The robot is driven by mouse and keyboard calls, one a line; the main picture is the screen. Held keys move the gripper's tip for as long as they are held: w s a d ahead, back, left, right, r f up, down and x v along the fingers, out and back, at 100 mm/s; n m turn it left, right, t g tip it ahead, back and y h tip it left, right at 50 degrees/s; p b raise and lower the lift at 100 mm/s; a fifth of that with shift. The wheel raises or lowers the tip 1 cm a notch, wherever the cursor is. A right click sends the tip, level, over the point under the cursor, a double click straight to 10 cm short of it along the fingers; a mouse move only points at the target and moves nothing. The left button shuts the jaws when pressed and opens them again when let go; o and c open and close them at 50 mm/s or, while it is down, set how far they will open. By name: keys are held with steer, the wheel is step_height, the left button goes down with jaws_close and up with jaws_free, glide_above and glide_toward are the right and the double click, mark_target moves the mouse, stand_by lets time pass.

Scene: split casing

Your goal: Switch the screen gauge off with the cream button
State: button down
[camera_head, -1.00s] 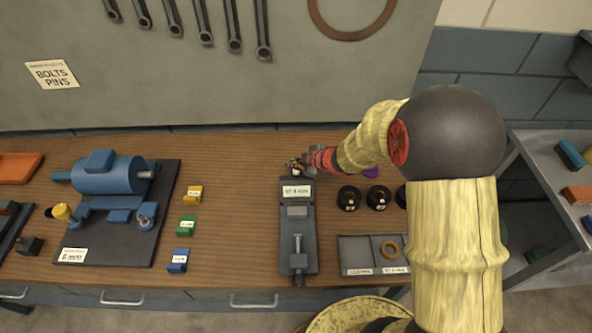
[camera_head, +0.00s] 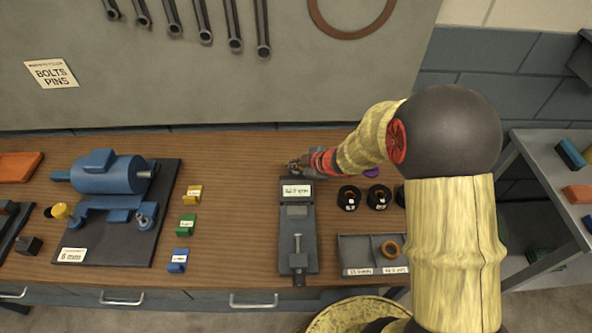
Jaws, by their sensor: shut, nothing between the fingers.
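A long dark grey device (camera_head: 297,225), which seems to be the screen gauge, lies on the wooden bench. A small pale panel with dark, blurred characters (camera_head: 297,190) sits near its far end. I cannot make out a cream button; that end is partly covered by my gripper. My gripper (camera_head: 296,167) is shut and empty at the device's far end, reaching in from the right. I cannot tell whether its tips touch the device.
A blue motor (camera_head: 108,174) on a dark plate stands left, with yellow (camera_head: 192,195), green (camera_head: 186,225) and blue (camera_head: 178,260) blocks beside it. Black rings (camera_head: 348,198) and a grey tray (camera_head: 366,240) holding an orange ring (camera_head: 389,250) are right of the device.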

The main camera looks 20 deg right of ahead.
mark_target(295, 172)
steer(key=shift+f, duration=0.45)
stand_by(0.6)
steer(key=shift+r, duration=0.2)
steer(key=shift+r+p, duration=0.75)
steer(key=shift+p, duration=0.05)
step_height(295, 172, up, 6)
steer(key=p, duration=0.6)
stand_by(0.4)
